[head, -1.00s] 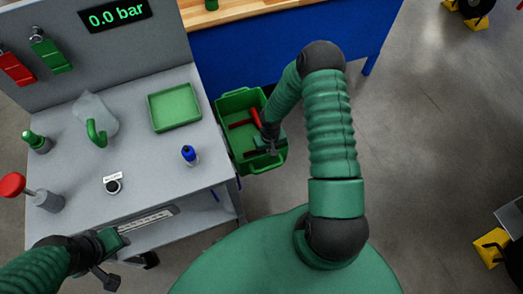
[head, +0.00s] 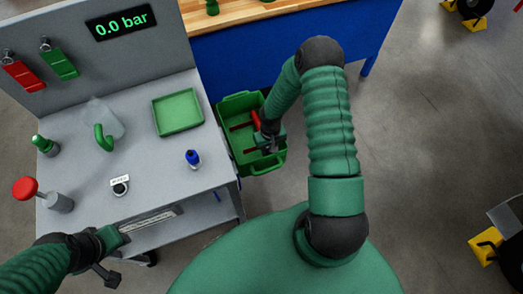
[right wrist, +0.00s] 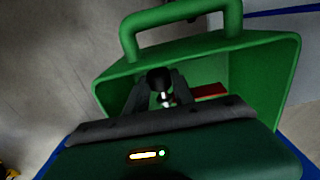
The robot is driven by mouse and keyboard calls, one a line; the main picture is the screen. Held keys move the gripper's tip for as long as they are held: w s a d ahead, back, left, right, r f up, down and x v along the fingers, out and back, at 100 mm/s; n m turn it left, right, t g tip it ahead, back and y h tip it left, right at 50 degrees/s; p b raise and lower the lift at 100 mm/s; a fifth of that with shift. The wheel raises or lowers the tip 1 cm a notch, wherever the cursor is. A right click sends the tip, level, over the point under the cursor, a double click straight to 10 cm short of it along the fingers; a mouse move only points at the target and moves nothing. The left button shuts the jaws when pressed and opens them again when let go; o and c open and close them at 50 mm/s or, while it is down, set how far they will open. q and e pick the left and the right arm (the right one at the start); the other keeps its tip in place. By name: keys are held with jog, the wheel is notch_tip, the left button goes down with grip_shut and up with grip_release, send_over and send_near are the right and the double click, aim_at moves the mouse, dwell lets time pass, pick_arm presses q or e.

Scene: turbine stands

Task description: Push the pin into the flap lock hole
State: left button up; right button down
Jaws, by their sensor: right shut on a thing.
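My right gripper (head: 270,147) reaches into a green bin (head: 224,105) beside the bench. In the right wrist view the gripper (right wrist: 161,93) is shut on a small black-headed piece with a shiny metal shank (right wrist: 160,78), which looks like a pin. The gripper body hides its lower part. My left gripper (head: 118,236) is at the bench's front edge by a slotted metal strip (head: 150,221); its jaws are too small to read. A clear flap-like piece (head: 108,117) with a green hook-shaped handle (head: 103,137) is on the bench. I cannot make out a lock hole.
Red items (head: 256,120) lie in the bin; its wall and handle (right wrist: 185,15) surround my right gripper.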

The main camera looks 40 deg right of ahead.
jog(key=shift+r+p, duration=3)
jog(key=shift+r, duration=0.8)
